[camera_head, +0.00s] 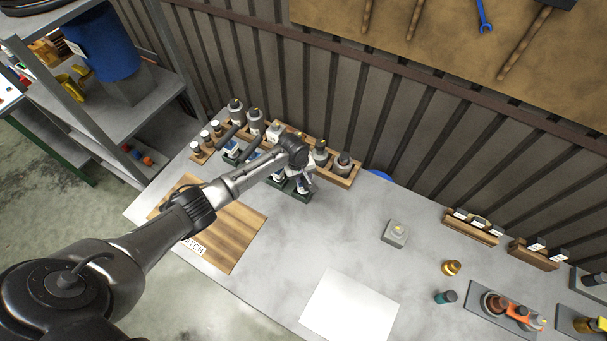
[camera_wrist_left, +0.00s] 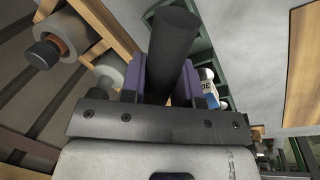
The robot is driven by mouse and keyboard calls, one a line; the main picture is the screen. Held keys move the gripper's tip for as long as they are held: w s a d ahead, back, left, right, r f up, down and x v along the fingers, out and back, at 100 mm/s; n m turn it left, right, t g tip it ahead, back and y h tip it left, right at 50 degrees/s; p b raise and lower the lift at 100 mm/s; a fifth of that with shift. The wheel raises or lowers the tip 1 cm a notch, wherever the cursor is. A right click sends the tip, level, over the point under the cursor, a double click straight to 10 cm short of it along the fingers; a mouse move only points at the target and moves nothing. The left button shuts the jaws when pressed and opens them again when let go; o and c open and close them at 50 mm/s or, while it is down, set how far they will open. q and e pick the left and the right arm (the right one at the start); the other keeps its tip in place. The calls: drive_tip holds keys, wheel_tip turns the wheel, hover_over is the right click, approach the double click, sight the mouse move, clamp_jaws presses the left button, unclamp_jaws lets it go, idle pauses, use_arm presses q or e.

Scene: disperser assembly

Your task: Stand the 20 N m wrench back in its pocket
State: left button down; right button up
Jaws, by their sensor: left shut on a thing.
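My left gripper (camera_head: 299,179) is at the back of the bench, over the green pocket blocks (camera_head: 295,192). In the left wrist view its two purple fingers (camera_wrist_left: 165,82) are shut on a thick dark cylindrical handle (camera_wrist_left: 175,45), which looks like the handle of the wrench. The 20 N m marking is not visible, and I cannot tell whether the wrench's lower end is inside its pocket. A blue-and-white label (camera_wrist_left: 208,88) with a partly hidden number shows beside the right finger. Other dark-handled wrenches (camera_head: 229,132) stand to the left. My right gripper is not in view.
A wooden rack (camera_head: 345,179) with grey-metal fittings runs close behind the gripper. A wooden board (camera_head: 235,235) lies at the left front, and a white sheet (camera_head: 350,308) at the front. A small grey block (camera_head: 396,233) stands to the right, with clear bench around it.

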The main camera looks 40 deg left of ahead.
use_arm(q)
drive_tip(key=shift+f, duration=0.1)
drive_tip(key=c, duration=0.8)
unclamp_jaws()
drive_tip(key=shift+c, duration=0.2)
